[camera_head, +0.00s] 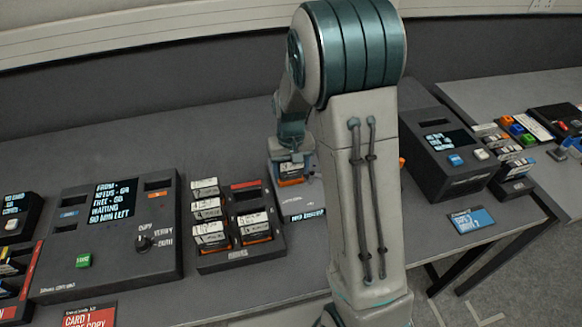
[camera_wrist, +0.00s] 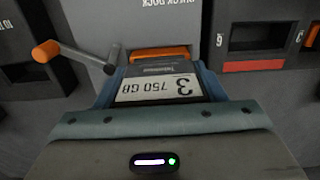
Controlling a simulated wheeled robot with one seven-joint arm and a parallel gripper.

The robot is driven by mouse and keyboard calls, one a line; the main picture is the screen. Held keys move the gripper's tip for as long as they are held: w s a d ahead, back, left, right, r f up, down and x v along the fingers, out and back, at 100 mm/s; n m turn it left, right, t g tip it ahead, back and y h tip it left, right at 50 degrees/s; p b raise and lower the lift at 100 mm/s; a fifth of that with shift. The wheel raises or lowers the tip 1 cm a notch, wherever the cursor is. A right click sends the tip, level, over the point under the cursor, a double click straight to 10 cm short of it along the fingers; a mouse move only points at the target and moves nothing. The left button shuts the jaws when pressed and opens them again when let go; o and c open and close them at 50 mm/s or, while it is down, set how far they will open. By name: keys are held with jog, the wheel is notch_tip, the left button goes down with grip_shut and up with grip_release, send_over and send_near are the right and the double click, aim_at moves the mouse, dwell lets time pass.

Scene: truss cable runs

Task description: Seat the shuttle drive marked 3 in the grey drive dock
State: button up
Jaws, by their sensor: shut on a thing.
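The shuttle drive marked 3 (camera_wrist: 155,88) has a white label reading 3 and 750 GB, upside down in the wrist view. My gripper (camera_wrist: 155,95) is shut on it; in the head view my gripper (camera_head: 291,158) is low over the bench. The drive (camera_head: 291,174) shows there as a dark block with an orange stripe. The grey drive dock (camera_wrist: 190,22) lies just beyond the drive, with part of its lettering and an orange bar (camera_wrist: 160,53) at the drive's far end. Whether the drive is inside the slot is unclear. My arm hides much of the dock.
A lever with an orange knob (camera_wrist: 46,51) stands beside the dock. A rack (camera_head: 243,258) of several drives is left of it, with an empty red-edged bay (camera_head: 246,184). A dark console (camera_head: 110,250) is further left, another (camera_head: 445,160) right.

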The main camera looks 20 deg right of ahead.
jog(key=shift+f+b, duration=0.35)
jog(key=shift+f, duration=0.15)
jog(key=o, duration=1.5)
jog(key=shift+r+p, duration=2.6)
jog(key=shift+r, duration=1.2)
